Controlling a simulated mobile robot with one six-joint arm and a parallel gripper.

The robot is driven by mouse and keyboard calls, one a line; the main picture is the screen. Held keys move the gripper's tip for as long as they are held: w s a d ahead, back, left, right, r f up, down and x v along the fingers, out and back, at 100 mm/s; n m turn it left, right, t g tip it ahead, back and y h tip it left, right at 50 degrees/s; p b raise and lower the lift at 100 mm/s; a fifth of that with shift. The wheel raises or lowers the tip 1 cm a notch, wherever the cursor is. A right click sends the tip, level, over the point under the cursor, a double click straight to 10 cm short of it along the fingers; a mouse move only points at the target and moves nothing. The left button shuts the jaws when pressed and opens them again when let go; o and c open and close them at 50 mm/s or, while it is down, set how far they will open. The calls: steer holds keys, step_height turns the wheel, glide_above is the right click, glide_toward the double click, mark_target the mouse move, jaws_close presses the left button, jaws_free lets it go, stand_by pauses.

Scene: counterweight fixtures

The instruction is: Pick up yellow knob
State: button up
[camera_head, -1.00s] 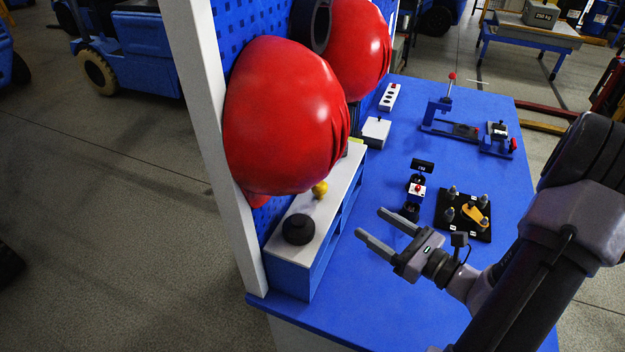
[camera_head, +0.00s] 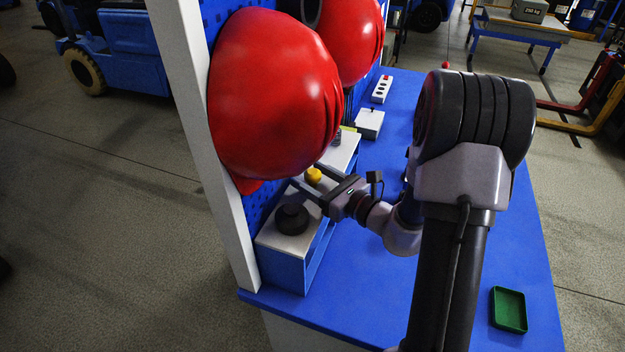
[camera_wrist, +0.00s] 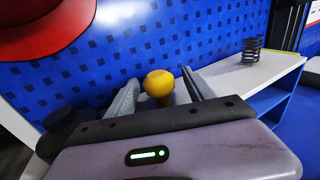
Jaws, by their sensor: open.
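The yellow knob (camera_head: 313,176) stands on the white top of a low blue shelf unit (camera_head: 291,243), close to the pegboard. In the wrist view the yellow knob (camera_wrist: 159,84) is a round ball on a narrower neck, between the two fingers. My gripper (camera_head: 318,177) is open, with one finger on each side of the knob. In the wrist view my gripper (camera_wrist: 161,88) shows a gap between each finger and the knob's round head. The knob's base is hidden behind the gripper body.
A black round knob (camera_head: 292,218) sits on the shelf's near end. Large red boxing-glove-like shapes (camera_head: 270,95) hang just above. A dark spring (camera_wrist: 251,50) stands farther along the shelf. A green tray (camera_head: 509,309) lies on the blue table.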

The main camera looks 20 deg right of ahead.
jaws_close()
